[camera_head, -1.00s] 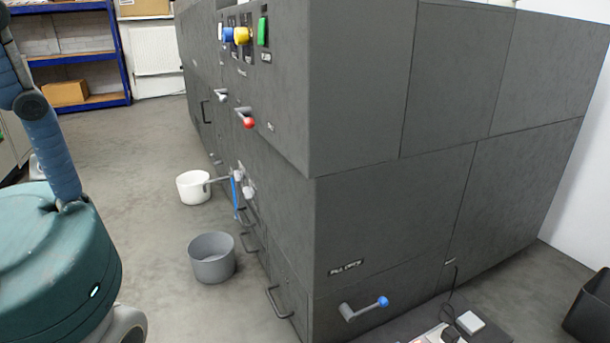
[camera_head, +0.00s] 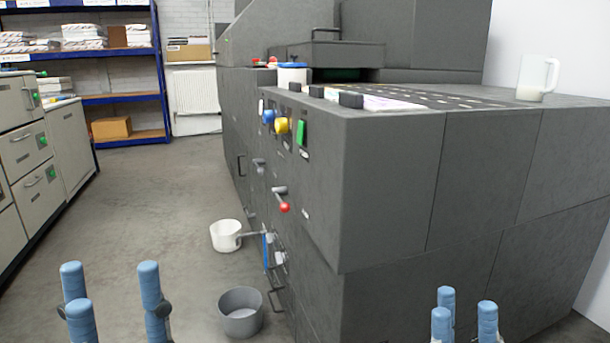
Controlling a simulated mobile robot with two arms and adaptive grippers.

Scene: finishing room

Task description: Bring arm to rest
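My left gripper (camera_head: 116,288) shows at the bottom left of the head view. Its blue fingers point up and stand apart, with floor visible between them. My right gripper (camera_head: 464,308) shows at the bottom right, in front of the grey machine in the picture. Its blue fingers also point up with a gap between them. Both grippers are open and appear empty. The arms behind the fingers are cut off by the lower picture edge.
The large grey machine (camera_head: 390,190) fills the middle and right. A white jug (camera_head: 537,78) stands on top. A white pot (camera_head: 226,236) and a grey bucket (camera_head: 241,312) are beside it. Drawer cabinets (camera_head: 35,165) line the left. Open floor (camera_head: 160,200) lies between.

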